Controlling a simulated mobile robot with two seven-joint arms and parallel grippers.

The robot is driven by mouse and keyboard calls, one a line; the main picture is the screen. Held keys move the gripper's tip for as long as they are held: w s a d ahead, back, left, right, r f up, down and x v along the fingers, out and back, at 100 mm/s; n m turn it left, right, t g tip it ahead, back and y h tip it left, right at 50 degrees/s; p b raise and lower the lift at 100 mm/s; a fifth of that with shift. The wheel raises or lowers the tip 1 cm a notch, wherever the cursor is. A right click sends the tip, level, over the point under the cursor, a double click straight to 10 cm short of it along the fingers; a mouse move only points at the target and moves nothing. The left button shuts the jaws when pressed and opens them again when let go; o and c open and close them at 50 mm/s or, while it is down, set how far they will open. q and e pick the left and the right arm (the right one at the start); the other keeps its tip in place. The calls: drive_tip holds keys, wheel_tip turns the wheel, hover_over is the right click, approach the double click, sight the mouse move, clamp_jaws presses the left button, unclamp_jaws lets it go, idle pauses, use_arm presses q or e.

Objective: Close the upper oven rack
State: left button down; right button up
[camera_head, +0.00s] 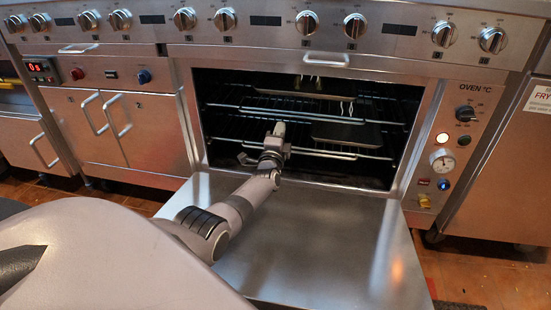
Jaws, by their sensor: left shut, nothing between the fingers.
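The oven (441,100) is open, with its door (310,240) folded down flat toward me. Inside, the upper rack (285,113) is a wire shelf with a tray (300,88) on it. The lower rack (325,154) sits below it and holds a dark tray (347,134). Both racks' front bars show near the oven opening; I cannot tell exactly how far each is pulled out. My left gripper (279,129) is shut and empty, at the oven opening just below the upper rack's front bar. I cannot tell whether it touches the bar. My right gripper is not in view.
A row of knobs (355,25) and a handle (326,59) run above the oven. The control panel (450,150) stands to its right. Cabinets with handles (117,115) are at left. The lowered door lies under my left arm.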

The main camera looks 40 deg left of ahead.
use_arm(q)
drive_tip(key=p+v, duration=0.6)
drive_tip(key=v, duration=0.4)
drive_tip(key=shift+s+f, duration=0.2)
drive_tip(key=shift+s, duration=0.15)
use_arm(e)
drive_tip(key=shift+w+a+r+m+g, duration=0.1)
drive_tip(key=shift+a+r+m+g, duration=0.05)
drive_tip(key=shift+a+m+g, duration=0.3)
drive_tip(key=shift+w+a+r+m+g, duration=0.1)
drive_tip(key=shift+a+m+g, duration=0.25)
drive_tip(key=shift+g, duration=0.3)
use_arm(q)
drive_tip(key=shift+d, duration=0.2)
